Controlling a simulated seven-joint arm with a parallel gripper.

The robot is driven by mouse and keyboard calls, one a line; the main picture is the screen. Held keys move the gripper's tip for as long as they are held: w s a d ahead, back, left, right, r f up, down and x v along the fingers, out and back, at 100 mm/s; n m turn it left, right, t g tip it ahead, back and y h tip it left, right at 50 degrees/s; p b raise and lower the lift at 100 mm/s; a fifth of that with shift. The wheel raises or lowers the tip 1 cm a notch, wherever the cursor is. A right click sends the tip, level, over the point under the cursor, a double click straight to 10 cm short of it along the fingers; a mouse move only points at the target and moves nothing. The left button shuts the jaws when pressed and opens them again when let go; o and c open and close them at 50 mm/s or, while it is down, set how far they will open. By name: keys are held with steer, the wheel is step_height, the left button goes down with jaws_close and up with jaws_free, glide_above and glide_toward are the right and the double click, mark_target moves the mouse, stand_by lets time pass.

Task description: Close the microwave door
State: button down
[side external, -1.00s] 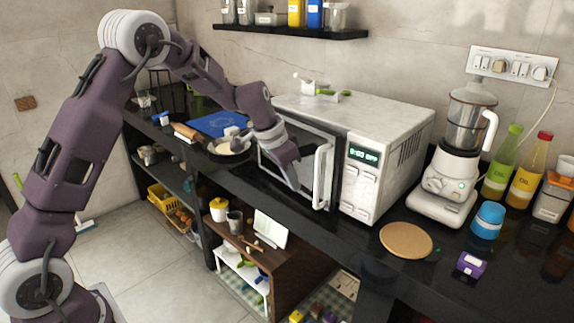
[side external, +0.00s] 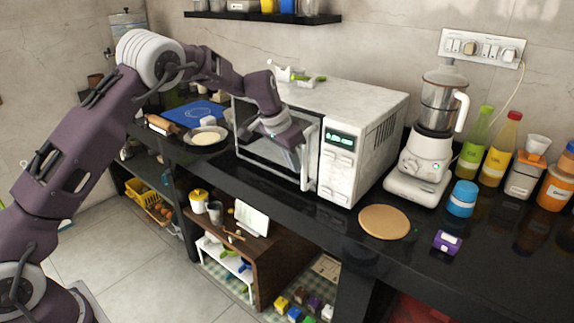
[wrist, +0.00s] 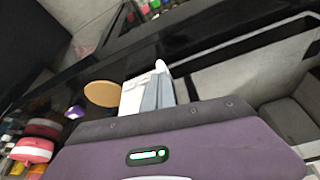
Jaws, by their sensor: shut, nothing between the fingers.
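The white microwave (side external: 352,105) stands on the black counter, with its lit control panel (side external: 338,160) at the right of its front. Its framed glass door (side external: 262,150) is near the front face, with the upright white handle (side external: 308,158) beside the control panel. I cannot tell whether a small gap is left at the handle side. My gripper (side external: 298,152) is shut and empty at the front of the door, left of the handle. Contact with the door cannot be made out, and the fingertips are hard to see. In the wrist view, my purple hand fills the lower part.
A pan (side external: 206,139) and a blue mat (side external: 193,113) lie left of the microwave. A blender (side external: 430,135), a round board (side external: 384,222), a blue jar (side external: 463,199) and a purple box (side external: 447,242) are to its right. A wooden shelf unit (side external: 285,255) stands below.

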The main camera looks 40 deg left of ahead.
steer(key=s+d+r, duration=0.1)
steer(key=s+r, duration=1.5)
steer(key=s, duration=0.1)
steer(key=s+d+f+n+t+y, duration=0.1)
steer(key=s+d+n, duration=0.1)
steer(key=s, duration=2.5)
steer(key=shift+d+f, duration=0.15)
steer(key=shift+d, duration=0.2)
